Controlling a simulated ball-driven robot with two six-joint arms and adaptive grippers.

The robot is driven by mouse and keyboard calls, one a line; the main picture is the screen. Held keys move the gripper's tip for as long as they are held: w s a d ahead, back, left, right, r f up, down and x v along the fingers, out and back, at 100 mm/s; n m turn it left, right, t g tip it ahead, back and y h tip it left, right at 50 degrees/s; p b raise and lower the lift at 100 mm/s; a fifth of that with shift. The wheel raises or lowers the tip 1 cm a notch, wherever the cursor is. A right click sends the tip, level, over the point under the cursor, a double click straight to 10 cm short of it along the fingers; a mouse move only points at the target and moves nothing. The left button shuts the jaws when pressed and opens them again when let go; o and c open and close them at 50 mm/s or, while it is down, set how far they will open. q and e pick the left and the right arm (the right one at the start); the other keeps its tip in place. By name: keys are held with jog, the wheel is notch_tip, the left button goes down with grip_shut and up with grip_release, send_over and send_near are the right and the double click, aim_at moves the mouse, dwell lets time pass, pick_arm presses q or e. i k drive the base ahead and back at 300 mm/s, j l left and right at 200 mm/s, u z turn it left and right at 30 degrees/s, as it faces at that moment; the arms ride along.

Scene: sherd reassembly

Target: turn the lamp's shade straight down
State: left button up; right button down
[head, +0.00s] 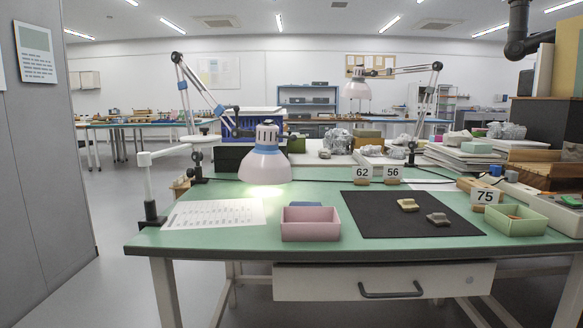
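The near desk lamp's shade (265,164) is white-pink with a blue band near its top. It hangs over the left-middle of the green table, and its wide opening faces downward, looking about level; any small tilt is hard to tell. A bright pool of light (262,191) falls on the table just below it. The lamp's jointed arm (197,90) rises from a clamp (198,168) at the table's back left and bends down to the shade. A second similar lamp (356,88) stands farther back on the right. Neither gripper is in view.
On the green table (310,192) are a printed sheet (215,213), a pink tray (310,224), a black mat (400,225) with two sherds, number cards and a green tray (515,221). A white-barred post (150,190) stands at the left edge. Stacked goods crowd the right.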

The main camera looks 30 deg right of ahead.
aim_at(265, 164)
jog(key=i+l, duration=0.15)
jog(key=i, duration=0.35)
jog(key=i+l+u, duration=0.1)
jog(key=i, duration=0.4)
